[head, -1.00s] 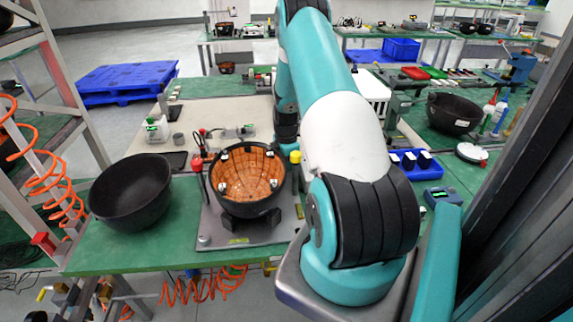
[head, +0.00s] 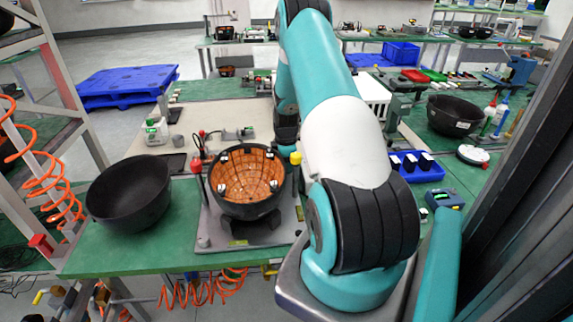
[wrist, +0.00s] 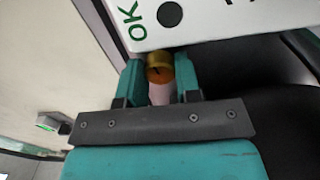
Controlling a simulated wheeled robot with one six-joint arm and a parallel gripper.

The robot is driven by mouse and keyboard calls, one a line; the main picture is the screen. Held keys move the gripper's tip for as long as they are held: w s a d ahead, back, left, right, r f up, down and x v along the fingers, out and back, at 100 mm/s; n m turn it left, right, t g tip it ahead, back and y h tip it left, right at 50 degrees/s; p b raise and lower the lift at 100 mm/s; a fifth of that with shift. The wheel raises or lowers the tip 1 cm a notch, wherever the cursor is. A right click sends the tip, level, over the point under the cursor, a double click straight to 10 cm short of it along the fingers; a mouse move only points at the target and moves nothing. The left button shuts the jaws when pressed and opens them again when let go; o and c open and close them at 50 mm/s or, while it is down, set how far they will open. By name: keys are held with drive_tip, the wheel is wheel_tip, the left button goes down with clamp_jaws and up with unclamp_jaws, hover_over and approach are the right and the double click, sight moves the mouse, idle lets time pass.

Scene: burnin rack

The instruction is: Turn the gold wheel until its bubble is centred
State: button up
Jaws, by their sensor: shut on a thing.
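The gold wheel (wrist: 160,74) is a small brass-coloured cylinder with a pale pinkish part below it in the wrist view. My gripper (wrist: 159,80) has its two teal fingers on either side of the wheel and is shut on it. The wheel sits right under the edge of a white panel (wrist: 215,22) with green "OK" lettering and a dark round spot. In the head view my arm hides the gripper and the wheel. I cannot make out the wheel's bubble. A small pale block with a bright green patch (wrist: 48,123) shows at the left of the wrist view.
In the head view an orange-lined bowl (head: 243,180) sits in a fixture on a grey plate (head: 215,235). A black bowl (head: 130,195) stands left of it on the green bench (head: 120,258). A blue tray (head: 422,172) lies right of my arm. A dark upright frame fills the right edge.

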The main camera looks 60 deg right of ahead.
drive_tip(key=shift+w+r, duration=0.15)
drive_tip(key=shift+w, duration=0.05)
drive_tip(key=o, duration=0.6)
drive_tip(key=shift+o, duration=0.2)
drive_tip(key=shift+s, duration=0.1)
wheel_tip(320, 180, up, 17)
drive_tip(key=b, duration=0.2)
drive_tip(key=shift+r, duration=0.2)
